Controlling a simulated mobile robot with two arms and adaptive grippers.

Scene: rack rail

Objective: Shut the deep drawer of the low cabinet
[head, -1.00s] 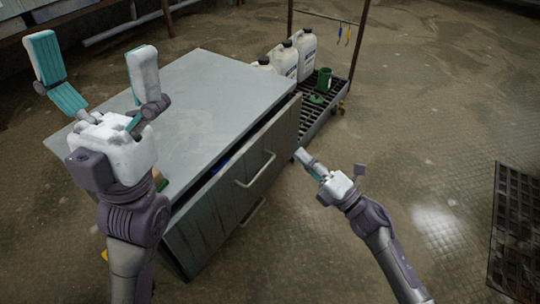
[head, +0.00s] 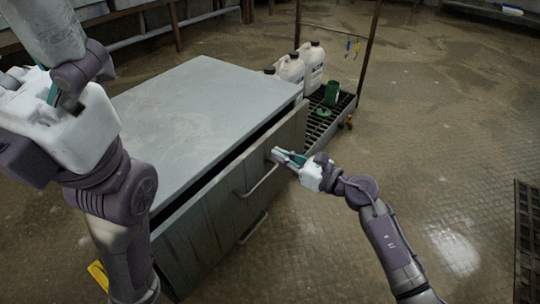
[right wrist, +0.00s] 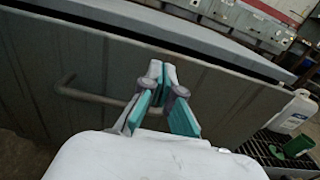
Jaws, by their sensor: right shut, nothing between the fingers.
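The low cabinet (head: 205,100) has a pale grey top and fills the middle of the head view. Its drawer front (head: 210,215) stands out from the body, with a dark gap under the top edge. The drawer has a bar handle (head: 258,182), which also shows in the right wrist view (right wrist: 90,97). My right gripper (head: 278,155) is shut and empty, its tips at the drawer front near the handle's far end; I cannot tell if they touch. It also shows in the right wrist view (right wrist: 160,70).
A second, lower handle (head: 253,228) shows below. A dark grate (head: 528,235) lies at the right edge.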

